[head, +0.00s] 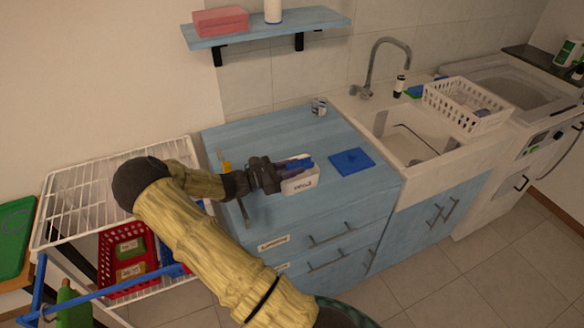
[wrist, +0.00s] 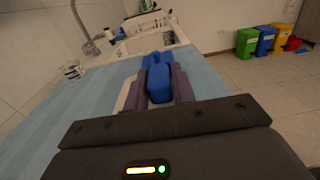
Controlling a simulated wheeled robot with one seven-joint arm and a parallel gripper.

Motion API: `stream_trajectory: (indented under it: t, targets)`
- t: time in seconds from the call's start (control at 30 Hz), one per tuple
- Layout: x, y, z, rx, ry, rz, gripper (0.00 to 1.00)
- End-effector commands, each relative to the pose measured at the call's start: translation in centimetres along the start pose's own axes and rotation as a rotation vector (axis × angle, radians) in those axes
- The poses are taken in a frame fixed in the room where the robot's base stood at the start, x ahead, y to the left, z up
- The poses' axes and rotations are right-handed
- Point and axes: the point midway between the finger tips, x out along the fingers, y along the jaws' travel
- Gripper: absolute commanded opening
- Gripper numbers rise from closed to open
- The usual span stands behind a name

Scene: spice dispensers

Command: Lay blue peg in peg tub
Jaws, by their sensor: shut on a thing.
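My gripper (wrist: 159,82) is shut on the blue peg (wrist: 159,88), which lies between its two purple fingers. In the head view the gripper (head: 296,164) reaches from the left over the blue counter, with the peg's blue end (head: 306,161) showing at its tips. The peg tub (head: 300,184) is a small white labelled box on the counter directly below the fingers. Its white wall shows beside the fingers in the wrist view (wrist: 124,97). The fingers and peg hide much of the tub's opening. I cannot tell whether the peg touches the tub.
A flat blue square (head: 352,161) lies on the counter right of the tub. A small jar (head: 319,107) stands near the wall. The sink (head: 405,145) is to the right. A white wire rack (head: 85,205) stands left. A shelf (head: 270,28) hangs above.

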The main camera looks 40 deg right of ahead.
Motion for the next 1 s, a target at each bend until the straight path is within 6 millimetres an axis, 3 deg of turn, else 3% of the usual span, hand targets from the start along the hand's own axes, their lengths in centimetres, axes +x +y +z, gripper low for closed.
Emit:
stream_trajectory:
  t: [0.07,0.1,0.2,0.23,0.67,1.0]
  targets:
    - [0.0,0.0,0.0,0.000,0.000,0.000,0.13]
    - [0.0,0.0,0.0,0.000,0.000,0.000,0.29]
    - [0.0,0.0,0.0,0.000,0.000,0.000,0.49]
    - [0.0,0.0,0.0,0.000,0.000,0.000,0.51]
    - [0.0,0.0,1.0,0.002,0.001,0.000,0.51]
    - [-0.1,0.0,6.8,0.004,0.002,0.001,0.51]
